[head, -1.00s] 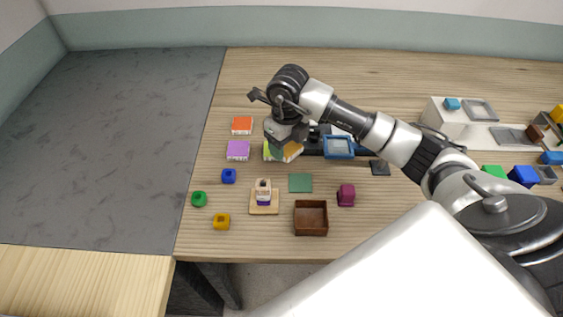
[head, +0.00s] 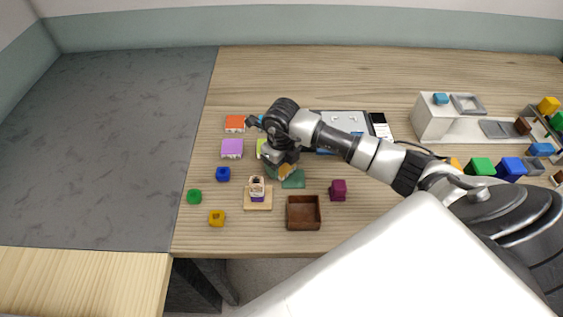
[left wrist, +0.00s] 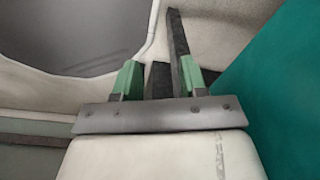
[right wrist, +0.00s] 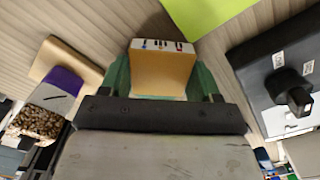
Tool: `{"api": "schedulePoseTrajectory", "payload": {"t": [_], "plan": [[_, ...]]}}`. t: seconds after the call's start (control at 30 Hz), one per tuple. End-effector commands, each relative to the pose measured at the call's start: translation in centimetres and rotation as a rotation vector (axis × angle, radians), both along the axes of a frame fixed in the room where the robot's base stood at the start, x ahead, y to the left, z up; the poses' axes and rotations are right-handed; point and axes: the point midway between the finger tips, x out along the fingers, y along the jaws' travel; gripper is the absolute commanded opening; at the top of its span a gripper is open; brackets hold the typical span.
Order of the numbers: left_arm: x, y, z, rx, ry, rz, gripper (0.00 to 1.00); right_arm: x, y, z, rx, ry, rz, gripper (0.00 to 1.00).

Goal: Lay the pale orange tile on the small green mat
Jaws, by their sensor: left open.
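The pale orange tile (right wrist: 160,72) is between the green fingers of my right gripper (right wrist: 165,82) in the right wrist view. The gripper is shut on it. In the head view my right gripper (head: 283,168) hangs over the far left part of the small green mat (head: 294,180), with a bit of the orange tile (head: 286,171) showing below it. The gripper hides part of the mat; I cannot tell whether the tile touches it. My left gripper (left wrist: 158,82) is open and empty in the left wrist view, away from the table objects.
A yellow-green tile (head: 261,149) and purple tile (head: 232,149) lie behind left.

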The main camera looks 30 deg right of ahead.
Motion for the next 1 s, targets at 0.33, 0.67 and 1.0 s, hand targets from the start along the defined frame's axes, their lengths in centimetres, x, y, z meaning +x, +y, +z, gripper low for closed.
{"api": "schedulePoseTrajectory", "payload": {"t": [0.33, 0.67, 1.0], "plan": [[-0.5, 0.0, 0.0, 0.001, 0.008, 0.000, 0.43, 0.0, 0.0, 0.0, 0.000, 0.001, 0.000, 0.87], [-0.5, 0.0, -0.5, 0.001, 0.008, 0.000, 0.43, 0.1, -0.1, 2.9, -0.002, -0.005, 0.001, 0.87], [-0.5, 0.0, -1.8, 0.000, 0.007, -0.001, 0.43, 0.1, 0.0, 9.9, -0.001, -0.004, 0.000, 0.87]]}}
